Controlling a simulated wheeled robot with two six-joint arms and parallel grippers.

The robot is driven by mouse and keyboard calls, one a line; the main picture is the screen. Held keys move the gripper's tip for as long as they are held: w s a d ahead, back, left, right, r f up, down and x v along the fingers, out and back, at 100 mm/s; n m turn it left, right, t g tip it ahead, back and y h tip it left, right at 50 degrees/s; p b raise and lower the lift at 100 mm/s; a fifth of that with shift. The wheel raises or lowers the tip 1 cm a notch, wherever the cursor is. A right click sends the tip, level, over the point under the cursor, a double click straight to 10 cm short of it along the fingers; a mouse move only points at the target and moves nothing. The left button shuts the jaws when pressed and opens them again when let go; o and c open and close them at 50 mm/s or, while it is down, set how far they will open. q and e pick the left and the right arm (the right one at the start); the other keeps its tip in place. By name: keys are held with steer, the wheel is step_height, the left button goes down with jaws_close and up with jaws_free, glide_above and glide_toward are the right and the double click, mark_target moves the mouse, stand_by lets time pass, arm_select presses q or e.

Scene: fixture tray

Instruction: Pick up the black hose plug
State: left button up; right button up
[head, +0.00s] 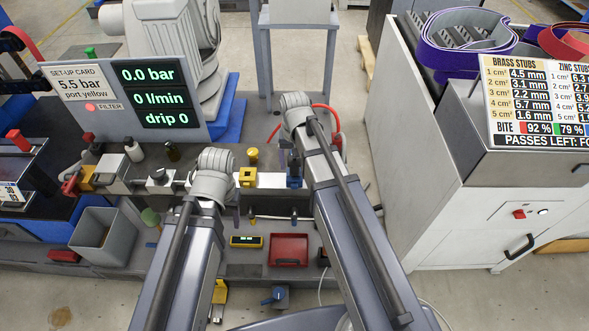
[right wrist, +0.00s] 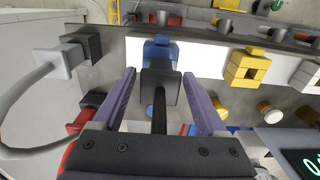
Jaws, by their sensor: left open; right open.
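In the right wrist view, a dark block that looks like the black hose plug (right wrist: 159,86) sits between the fingers of my right gripper (right wrist: 158,76), with a black stem or hose running toward the camera. A blue fitting (right wrist: 160,52) is just behind it; whether they are joined is unclear. The fingers are open on either side of the plug, with visible gaps. In the head view the plug is hard to make out near the blue fitting (head: 294,182), below my right wrist.
Yellow blocks (right wrist: 245,68) stand right of the blue fitting along the white strip. A grey plug on a thick hose (right wrist: 55,62) lies to the left, against a dark block. A red tray (head: 289,249) and a grey bin (head: 104,236) are on the bench. A display panel (head: 130,98) stands at left.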

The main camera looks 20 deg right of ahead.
steer(key=shift+c, duration=0.2)
jaws_close()
stand_by(0.3)
